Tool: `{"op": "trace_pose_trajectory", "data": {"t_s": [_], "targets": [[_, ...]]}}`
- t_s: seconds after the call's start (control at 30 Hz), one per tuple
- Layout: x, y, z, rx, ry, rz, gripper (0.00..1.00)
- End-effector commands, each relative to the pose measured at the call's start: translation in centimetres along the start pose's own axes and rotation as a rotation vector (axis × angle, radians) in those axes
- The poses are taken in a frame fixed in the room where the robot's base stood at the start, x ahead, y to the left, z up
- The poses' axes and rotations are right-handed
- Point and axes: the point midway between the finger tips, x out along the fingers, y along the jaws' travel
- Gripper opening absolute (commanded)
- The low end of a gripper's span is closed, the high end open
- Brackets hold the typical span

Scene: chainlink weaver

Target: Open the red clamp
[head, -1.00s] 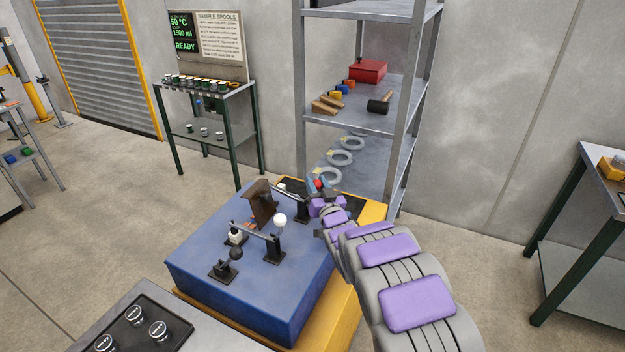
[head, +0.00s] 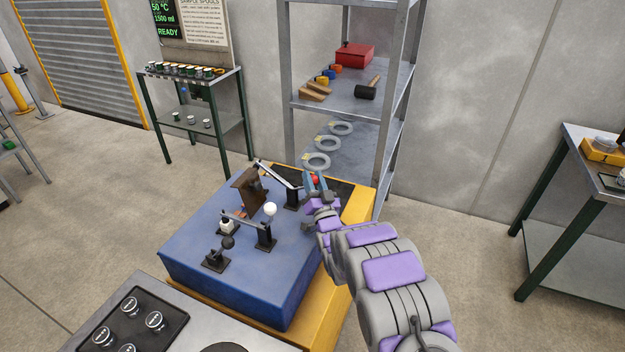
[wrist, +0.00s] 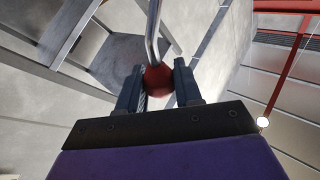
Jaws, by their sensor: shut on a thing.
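The red clamp's round red knob (head: 315,180) shows at the far right corner of the blue block. In the wrist view the red knob (wrist: 158,79) sits between my two fingers, on the end of a bent metal rod (wrist: 153,35). My gripper (head: 313,183) is shut on the knob; it also fills the lower wrist view (wrist: 158,88). A clamp arm (head: 277,174) slopes up to the left from a black post (head: 292,198) beside my gripper. My gripper hides part of the red clamp's base.
The blue block (head: 230,285) on a yellow base also carries a white-knobbed clamp (head: 270,210), a black-knobbed clamp (head: 228,242) and an upright brown plate (head: 247,190). A grey shelf (head: 335,97) stands close behind my gripper. Open floor lies to the right.

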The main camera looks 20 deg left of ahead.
Motion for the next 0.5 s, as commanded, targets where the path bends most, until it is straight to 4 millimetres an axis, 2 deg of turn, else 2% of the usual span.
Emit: {"op": "trace_pose_trajectory", "data": {"t_s": [0.07,0.1,0.33,0.5], "targets": [[-0.23,0.22,0.41,0.000,-0.010,0.006,0.00],[-0.22,0.22,0.41,0.000,-0.010,0.006,0.35],[-0.21,0.03,0.21,0.000,-0.006,0.003,0.57],[-0.21,0.02,0.05,0.000,-0.004,0.003,0.57]]}}
